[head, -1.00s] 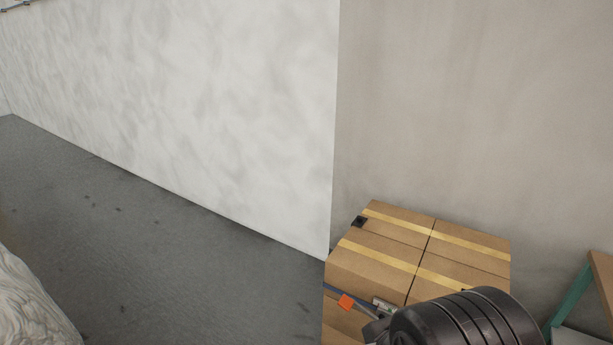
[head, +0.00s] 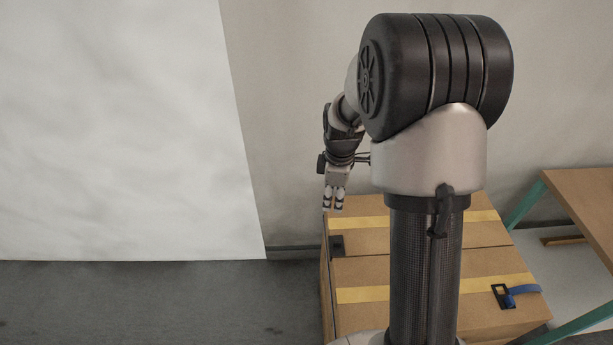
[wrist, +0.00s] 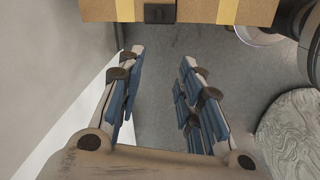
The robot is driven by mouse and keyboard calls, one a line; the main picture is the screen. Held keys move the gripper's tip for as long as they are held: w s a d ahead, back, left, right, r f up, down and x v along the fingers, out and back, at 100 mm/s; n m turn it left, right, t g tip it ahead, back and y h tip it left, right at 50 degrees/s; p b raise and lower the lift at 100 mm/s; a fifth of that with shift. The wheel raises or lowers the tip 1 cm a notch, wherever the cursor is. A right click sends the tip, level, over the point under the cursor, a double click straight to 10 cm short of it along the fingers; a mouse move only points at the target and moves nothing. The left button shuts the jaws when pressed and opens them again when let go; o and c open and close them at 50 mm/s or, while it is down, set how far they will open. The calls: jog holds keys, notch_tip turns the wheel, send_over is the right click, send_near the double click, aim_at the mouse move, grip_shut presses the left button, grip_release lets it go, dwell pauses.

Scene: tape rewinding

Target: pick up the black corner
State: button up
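The black corner (head: 337,246) is a small dark piece at the left edge of the cardboard boxes' top. It also shows in the wrist view (wrist: 160,13), at the top middle on the box edge, ahead of the fingertips. My gripper (head: 333,208) hangs over the far left part of the boxes in the head view, above the corner in the picture and apart from it. In the wrist view my gripper (wrist: 159,57) is open, with two blue-padded fingers spread and nothing between them.
The cardboard boxes (head: 375,270) carry yellow tape bands. A black buckle with a blue strap (head: 525,290) lies at their right. A wooden-topped table (head: 583,200) with green legs stands at the right. Grey floor (head: 150,300) is clear at the left. My arm column hides part of the boxes.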

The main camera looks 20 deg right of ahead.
jog(key=d+f+n, duration=0.2)
jog(key=d+f, duration=0.1)
jog(key=f, duration=0.5)
jog(key=b, duration=0.2)
send_over(335, 242)
jog(key=shift+n+g, duration=0.3)
jog(key=shift+g, duration=0.1)
notch_tip(335, 242, down, 11)
jog(key=shift+f, duration=0.2)
jog(key=shift+f+b, duration=1.05)
jog(key=shift+f, duration=2.1)
jog(key=shift+r, duration=0.1)
jog(key=shift+c, duration=0.5)
grip_shut()
